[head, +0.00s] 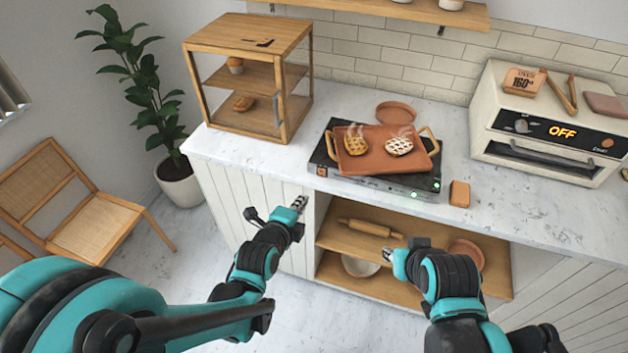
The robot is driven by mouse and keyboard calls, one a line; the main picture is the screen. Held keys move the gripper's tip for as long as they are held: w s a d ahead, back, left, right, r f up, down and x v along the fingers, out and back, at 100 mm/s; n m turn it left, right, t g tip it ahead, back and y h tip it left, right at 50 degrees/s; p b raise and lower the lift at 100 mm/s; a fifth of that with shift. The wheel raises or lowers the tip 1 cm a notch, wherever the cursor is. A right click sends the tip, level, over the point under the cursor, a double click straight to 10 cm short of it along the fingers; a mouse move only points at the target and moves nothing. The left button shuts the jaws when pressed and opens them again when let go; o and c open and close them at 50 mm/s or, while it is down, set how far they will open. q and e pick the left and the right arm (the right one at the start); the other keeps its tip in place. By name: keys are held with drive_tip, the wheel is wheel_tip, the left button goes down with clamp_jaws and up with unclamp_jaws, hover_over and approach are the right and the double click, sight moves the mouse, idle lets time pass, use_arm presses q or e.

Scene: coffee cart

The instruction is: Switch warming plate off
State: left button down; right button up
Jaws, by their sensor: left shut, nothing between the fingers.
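The warming plate (322,158) is a flat dark slab on the marble counter. Two small green lights (436,186) glow at its front right corner. A terracotta tray (372,164) with wooden handles rests on it, holding a waffle-like pastry (355,143) and a lattice pie (398,146), both with faint steam. My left gripper (301,203) is shut and empty, in front of the counter, below and left of the plate. My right gripper (388,254) is in front of the open shelves, below the plate; its fingers are too small to read.
A wooden display case (246,76) stands at the counter's left. An oven (548,125) reading "OFF" stands at the right. A small brown block (459,194) lies right of the plate, and a round terracotta dish (396,112) behind it. A rolling pin (369,228) lies on the shelf below.

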use_arm(q)
drive_tip(key=b, duration=0.3)
approach(321, 171)
wheel_tip(321, 171, down, 4)
drive_tip(key=w, duration=0.2)
drive_tip(key=w+d+b, duration=0.1)
drive_tip(key=w, duration=0.1)
drive_tip(key=shift+w+d+r, duration=0.1)
drive_tip(key=shift+w+d, duration=0.1)
drive_tip(key=shift+d, duration=0.05)
drive_tip(key=shift+w+d+r, duration=0.15)
drive_tip(key=shift+w, duration=0.4)
drive_tip(key=shift+w+d+r+g+p, duration=0.1)
drive_tip(key=shift+w+r+g+p, duration=0.3)
drive_tip(key=shift+p, duration=0.35)
drive_tip(key=shift+f, duration=0.25)
drive_tip(key=shift+r, duration=0.15)
